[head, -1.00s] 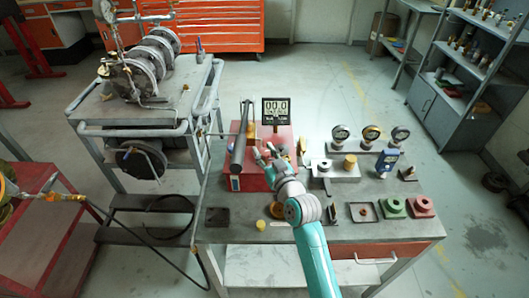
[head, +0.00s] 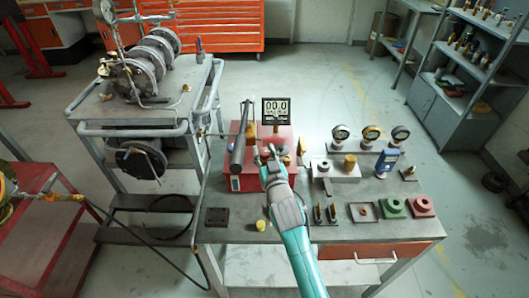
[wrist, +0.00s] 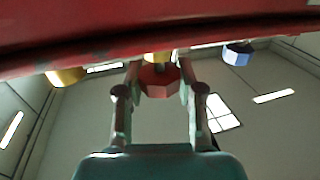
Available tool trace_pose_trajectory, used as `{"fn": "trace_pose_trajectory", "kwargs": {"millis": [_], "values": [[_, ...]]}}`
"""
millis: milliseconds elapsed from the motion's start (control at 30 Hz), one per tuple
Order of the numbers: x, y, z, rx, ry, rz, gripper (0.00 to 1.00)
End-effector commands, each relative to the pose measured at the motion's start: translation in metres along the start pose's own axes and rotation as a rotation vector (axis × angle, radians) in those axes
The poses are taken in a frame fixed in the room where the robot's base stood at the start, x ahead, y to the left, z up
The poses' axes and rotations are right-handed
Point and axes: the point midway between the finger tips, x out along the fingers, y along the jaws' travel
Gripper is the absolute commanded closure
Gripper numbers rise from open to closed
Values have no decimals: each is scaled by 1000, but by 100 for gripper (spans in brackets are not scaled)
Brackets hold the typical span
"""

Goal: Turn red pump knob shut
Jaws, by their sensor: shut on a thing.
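The red pump (head: 248,177) is a red box on the workbench with a black lever and a digital gauge (head: 275,107) reading 00.0. The red knob (wrist: 159,82) shows in the wrist view as a faceted red piece under the pump's red body (wrist: 100,40). My gripper (wrist: 159,85) has one finger on each side of the knob and is shut on it. In the head view my gripper (head: 266,156) is at the pump's front right, and the knob is hidden there.
A brass part (wrist: 66,76) and a blue part (wrist: 237,54) hang at either side in the wrist view. Gauges (head: 371,134), a blue meter (head: 386,163) and several small fittings stand on the bench to the right. A cart with flanged pipework (head: 140,70) is at the left.

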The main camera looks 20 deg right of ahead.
Motion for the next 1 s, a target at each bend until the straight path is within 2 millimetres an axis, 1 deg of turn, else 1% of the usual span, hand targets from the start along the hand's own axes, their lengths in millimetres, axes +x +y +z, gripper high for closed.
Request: {"fn": "trace_pose_trajectory", "kwargs": {"millis": [667,1000], "values": [[0,-2,1,-1,-1,264,98],[1,-3,0,-1,-1,465,98]]}}
